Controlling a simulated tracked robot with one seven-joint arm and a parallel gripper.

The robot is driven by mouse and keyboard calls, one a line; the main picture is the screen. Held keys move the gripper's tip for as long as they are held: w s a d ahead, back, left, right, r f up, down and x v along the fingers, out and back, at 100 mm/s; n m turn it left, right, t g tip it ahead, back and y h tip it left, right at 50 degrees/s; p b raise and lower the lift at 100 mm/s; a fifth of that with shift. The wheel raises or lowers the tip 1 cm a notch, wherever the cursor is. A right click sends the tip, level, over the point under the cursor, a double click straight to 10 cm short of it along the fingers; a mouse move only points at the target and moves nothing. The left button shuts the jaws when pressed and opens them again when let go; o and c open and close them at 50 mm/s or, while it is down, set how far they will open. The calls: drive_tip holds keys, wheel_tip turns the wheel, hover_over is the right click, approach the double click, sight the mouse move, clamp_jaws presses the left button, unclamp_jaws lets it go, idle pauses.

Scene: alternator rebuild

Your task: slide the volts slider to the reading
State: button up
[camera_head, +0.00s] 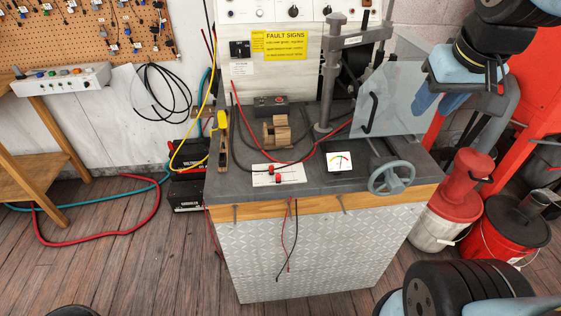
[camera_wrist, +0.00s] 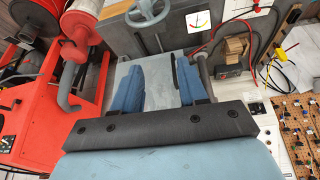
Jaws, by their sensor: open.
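A white slider panel (camera_head: 262,181) lies near the front edge of the grey bench top, with two small red knobs on it. I cannot read its labels or tell which knob is volts. Part of the panel shows at the top edge of the wrist view (camera_wrist: 232,9). A square dial meter (camera_head: 340,161) stands to its right; its needle reading is too small to tell. It also shows in the wrist view (camera_wrist: 197,20). My gripper (camera_head: 428,111) is open and empty, up at the right of the bench, well apart from the panel. Its blue fingers frame the wrist view (camera_wrist: 158,80).
A clear shield (camera_head: 385,108) and a handwheel (camera_head: 392,178) stand at the bench's right, near my gripper. A clamp post (camera_head: 330,80), a copper-wound part (camera_head: 277,133) and red and black leads crowd the middle. A yellow-handled tool (camera_head: 223,125) lies left. Red buckets (camera_head: 515,230) stand right.

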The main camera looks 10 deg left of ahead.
drive_tip(key=w+a+f+n+g, duration=0.1)
drive_tip(key=w+a+f+n, duration=0.15)
drive_tip(key=w+a, duration=0.35)
drive_tip(key=n+g, duration=0.4)
drive_tip(key=n, duration=0.4)
approach(278, 174)
drive_tip(key=f, duration=0.8)
drive_tip(key=shift+s+a, duration=0.15)
drive_tip(key=shift+s, duration=0.1)
clamp_jaws()
